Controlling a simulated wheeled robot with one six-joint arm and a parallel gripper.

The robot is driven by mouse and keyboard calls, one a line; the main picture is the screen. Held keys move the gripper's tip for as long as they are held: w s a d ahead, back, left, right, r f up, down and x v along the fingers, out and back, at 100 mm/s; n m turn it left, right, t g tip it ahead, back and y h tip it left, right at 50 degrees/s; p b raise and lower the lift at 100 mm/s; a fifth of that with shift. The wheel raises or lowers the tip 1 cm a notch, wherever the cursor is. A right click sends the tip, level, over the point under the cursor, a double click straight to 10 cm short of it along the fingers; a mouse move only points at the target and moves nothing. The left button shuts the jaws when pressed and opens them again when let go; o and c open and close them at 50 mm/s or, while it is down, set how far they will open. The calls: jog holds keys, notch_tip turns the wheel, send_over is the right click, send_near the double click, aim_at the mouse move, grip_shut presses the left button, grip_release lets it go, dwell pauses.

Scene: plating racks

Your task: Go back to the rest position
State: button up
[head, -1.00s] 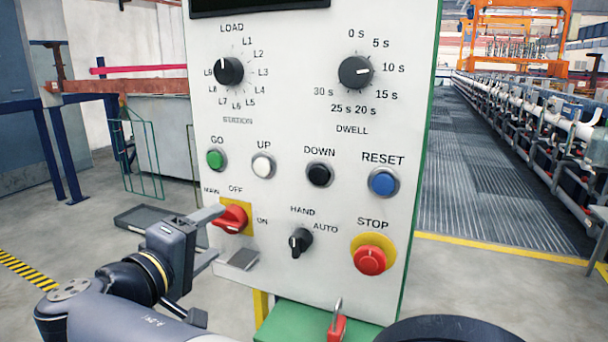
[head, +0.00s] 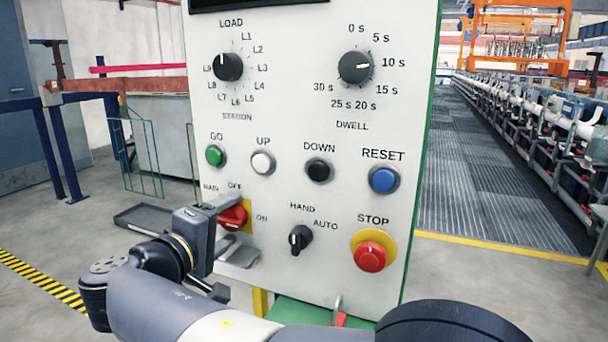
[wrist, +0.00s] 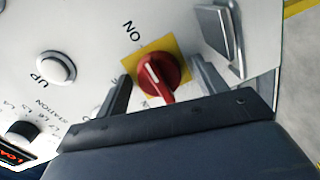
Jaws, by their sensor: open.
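My gripper (head: 224,224) is open at the lower left of the white control panel (head: 292,180). In the head view its fingers partly cover the red MAIN switch (head: 234,217) on its yellow plate. In the wrist view the red switch (wrist: 157,76) lies between the two spread fingers of my gripper (wrist: 166,84), with a gap on each side. The switch's white line points toward the ON label. How far the fingertips are from the panel face is hard to tell.
The HAND/AUTO knob (head: 300,240) and the red STOP button (head: 370,256) are right of my gripper. GO (head: 214,156) and UP (head: 262,162) buttons are above. A grey metal piece (wrist: 218,36) juts from the panel near one finger. Open floor lies to the left.

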jog(key=n+p, duration=0.2)
jog(key=r+n+p, duration=0.1)
jog(key=n+p, duration=0.1)
jog(key=p, duration=0.1)
jog(key=shift+s+a, duration=0.15)
jog(key=n+h+p, duration=0.1)
jog(key=n+p, duration=0.3)
jog(key=p, duration=0.1)
jog(key=shift+f, duration=0.1)
jog(key=n+p, duration=0.4)
jog(key=shift+a, duration=0.1)
jog(key=n+p, duration=0.4)
jog(key=shift+n+h, duration=0.3)
jog(key=shift+a+f+p, duration=0.1)
jog(key=shift+f+p, duration=0.05)
jog(key=shift+p, duration=0.15)
jog(key=shift+v, duration=0.95)
jog(key=shift+f, duration=0.15)
